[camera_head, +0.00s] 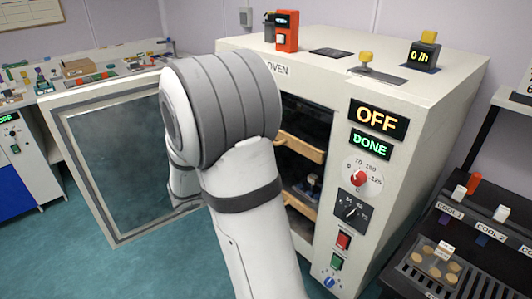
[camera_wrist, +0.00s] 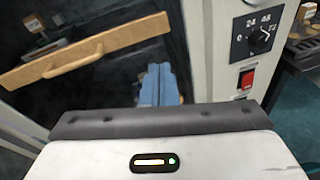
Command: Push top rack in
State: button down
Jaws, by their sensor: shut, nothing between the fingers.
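The oven (camera_head: 270,120) stands with its door (camera_head: 125,150) swung open to the left. The top rack (camera_head: 302,148) shows as a wooden front bar in the upper opening. A lower rack (camera_head: 300,205) with a similar bar is below it. My arm covers the left part of both racks and hides my gripper in the head view. In the wrist view my gripper (camera_wrist: 158,84) is shut and empty, its blue fingers pointing into the dark opening. A wooden rack front with a handle (camera_wrist: 80,65) lies to its left; I cannot tell which rack it is.
The control panel (camera_head: 352,190) is right of the opening, with OFF and DONE displays (camera_head: 372,130). A small item (camera_head: 312,183) sits inside above the lower bar. A cooling bench (camera_head: 460,240) stands at the right, a cluttered table (camera_head: 90,80) at the left.

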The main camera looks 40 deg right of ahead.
jog(key=w+d+f+n+t+h, duration=0.1)
jog(key=w+f+n+t+h, duration=0.15)
jog(key=w, duration=0.25)
jog(key=n, duration=0.1)
send_near(297, 147)
jog(key=shift+y, duration=0.25)
jog(key=d, duration=0.6)
jog(key=shift+w+d+r, duration=0.25)
jog(key=shift+d+r, duration=0.05)
jog(key=shift+d, duration=0.1)
